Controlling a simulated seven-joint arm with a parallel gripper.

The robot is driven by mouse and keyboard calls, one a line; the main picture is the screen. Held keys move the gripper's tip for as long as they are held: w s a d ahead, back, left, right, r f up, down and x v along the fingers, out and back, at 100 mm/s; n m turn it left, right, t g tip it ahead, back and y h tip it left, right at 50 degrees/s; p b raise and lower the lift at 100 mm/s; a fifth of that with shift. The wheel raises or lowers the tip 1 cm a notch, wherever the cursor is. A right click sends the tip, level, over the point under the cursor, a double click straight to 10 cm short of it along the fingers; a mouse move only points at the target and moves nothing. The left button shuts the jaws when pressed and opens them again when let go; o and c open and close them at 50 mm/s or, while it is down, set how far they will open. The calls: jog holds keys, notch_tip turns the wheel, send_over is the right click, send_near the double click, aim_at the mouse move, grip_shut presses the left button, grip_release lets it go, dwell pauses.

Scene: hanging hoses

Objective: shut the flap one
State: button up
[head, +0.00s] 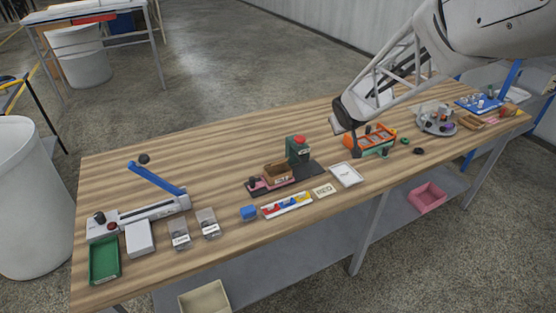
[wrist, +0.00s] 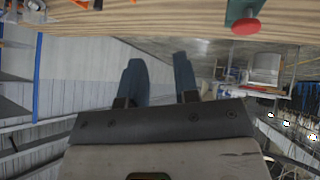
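No part is plainly marked as the flap, and I cannot tell which one is meant. At the bench's left end a grey-white device (head: 135,216) has a blue hinged arm (head: 157,179) raised at a slant, with a black knob near its upper end. Two small clear boxes with labels, the left one (head: 179,234) and the right one (head: 208,223), stand beside it; their lids are too small to judge. My gripper (wrist: 160,72) is open and empty, its two fingers apart in the wrist view. In the head view it hangs over the bench's right half, far from the blue-armed device.
A green tray (head: 104,260) and a white box (head: 139,238) sit near the device. Mid-bench are a green stand with a red button (head: 297,148), a blue cube (head: 249,212) and a tray of coloured pieces (head: 287,205). An orange rack (head: 375,137) is near my gripper.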

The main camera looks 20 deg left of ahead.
jog(key=s+a+f+m+g+y, duration=0.1)
jog(key=s+a+f+m+g, duration=0.3)
jog(key=f+m, duration=0.4)
jog(key=m+g+y, duration=0.2)
jog(key=m+y, duration=0.4)
jog(key=m, duration=0.1)
send_near(277, 163)
jog(key=shift+w+a+f, duration=0.4)
jog(key=shift+a+f, duration=0.2)
jog(key=shift+w+a+f, duration=0.4)
jog(key=shift+a+f, duration=0.15)
jog(key=shift+a, duration=0.05)
jog(key=shift+a+f, duration=0.1)
jog(key=shift+x, duration=3.75)
jog(key=shift+c, duration=0.3)
